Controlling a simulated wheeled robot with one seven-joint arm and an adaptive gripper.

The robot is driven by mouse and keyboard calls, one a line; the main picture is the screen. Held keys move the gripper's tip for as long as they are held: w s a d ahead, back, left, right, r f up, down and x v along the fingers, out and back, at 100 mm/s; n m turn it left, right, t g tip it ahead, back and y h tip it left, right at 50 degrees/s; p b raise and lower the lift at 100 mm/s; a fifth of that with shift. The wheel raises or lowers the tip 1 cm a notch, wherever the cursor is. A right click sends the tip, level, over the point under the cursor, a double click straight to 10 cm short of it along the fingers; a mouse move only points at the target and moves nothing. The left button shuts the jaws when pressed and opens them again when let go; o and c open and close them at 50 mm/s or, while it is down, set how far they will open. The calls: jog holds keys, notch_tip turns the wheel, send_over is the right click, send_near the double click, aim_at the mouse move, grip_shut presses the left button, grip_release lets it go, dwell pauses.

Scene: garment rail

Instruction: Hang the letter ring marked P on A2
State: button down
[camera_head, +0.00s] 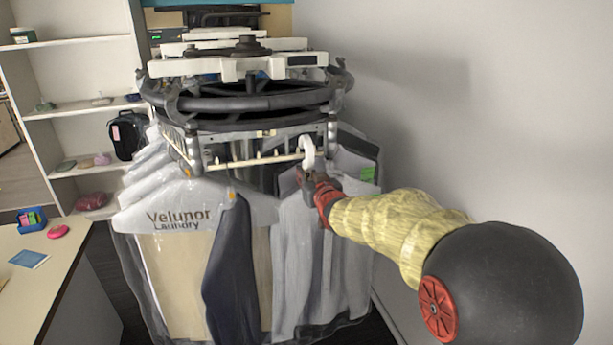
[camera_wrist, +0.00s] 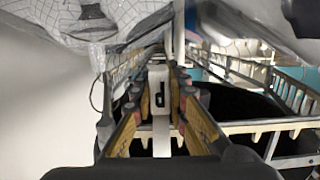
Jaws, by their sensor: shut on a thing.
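The letter ring (camera_head: 307,150) is white and stands upright above my gripper (camera_head: 314,180), beside the right end of the rail. In the wrist view, my gripper (camera_wrist: 161,95) is shut on the white tag of the ring (camera_wrist: 159,76), one finger on each side. The tag bears a dark mark like an upside-down P. The cream rail with short pegs (camera_head: 255,161) runs under the dark round frame; the ring overlaps its right end in the picture. I cannot tell whether they touch. No A2 marking is readable.
Bagged garments (camera_head: 180,208) hang close below and left of my gripper. The dark wheel-like frame (camera_head: 245,103) is just above. A bare wall (camera_head: 450,90) stands at the right. A desk (camera_head: 60,262) and shelves (camera_head: 85,80) are at the left.

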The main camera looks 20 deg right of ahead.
jog(key=shift+f+b, duration=1.2)
dwell(0.3)
jog(key=c, duration=1.7)
grip_release()
jog(key=shift+c, duration=0.2)
jog(key=shift+o, duration=0.3)
jog(key=s+r, duration=0.1)
jog(key=s, duration=1.1)
jog(key=shift+r, duration=0.35)
jog(key=shift+o, duration=1.1)
